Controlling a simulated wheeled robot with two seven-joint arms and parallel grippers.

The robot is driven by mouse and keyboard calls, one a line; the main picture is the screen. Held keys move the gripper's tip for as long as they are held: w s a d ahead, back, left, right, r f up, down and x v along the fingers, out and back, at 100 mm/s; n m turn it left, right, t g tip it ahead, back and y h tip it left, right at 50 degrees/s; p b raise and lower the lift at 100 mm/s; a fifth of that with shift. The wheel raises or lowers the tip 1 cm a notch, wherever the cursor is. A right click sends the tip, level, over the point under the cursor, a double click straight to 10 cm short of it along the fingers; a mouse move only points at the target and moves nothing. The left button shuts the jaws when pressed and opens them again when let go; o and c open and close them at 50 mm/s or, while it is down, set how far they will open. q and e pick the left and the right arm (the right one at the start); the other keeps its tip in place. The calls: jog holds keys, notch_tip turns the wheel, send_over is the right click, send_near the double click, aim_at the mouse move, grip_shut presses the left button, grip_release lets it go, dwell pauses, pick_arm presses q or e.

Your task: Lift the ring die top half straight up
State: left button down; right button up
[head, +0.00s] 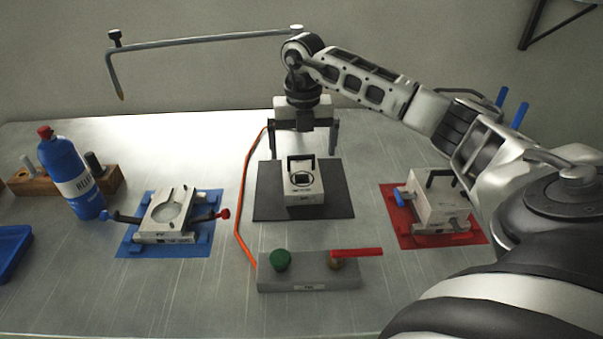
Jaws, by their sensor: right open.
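A small pale block (304,190) with a black upright handle and a dark ring mark on its face sits on the black mat (335,208) in the head view. It looks like the ring die, but I cannot make out a seam between its halves. My right gripper (304,143) is open and empty, pointing down behind and above this block. Its two fingers are spread wide and appear apart from the handle. My left gripper is not in view.
A flat die with a round recess (168,212) sits on a blue mat (133,246). A pale block with a black handle (438,203) sits on a red mat (405,238).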

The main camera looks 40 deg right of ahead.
aim_at(301, 156)
jog(key=f, duration=0.2)
jog(key=f+p, duration=0.1)
jog(key=f, duration=0.2)
jog(key=shift+w+a+f, duration=0.1)
jog(key=shift+w, duration=0.1)
jog(key=c, duration=1.6)
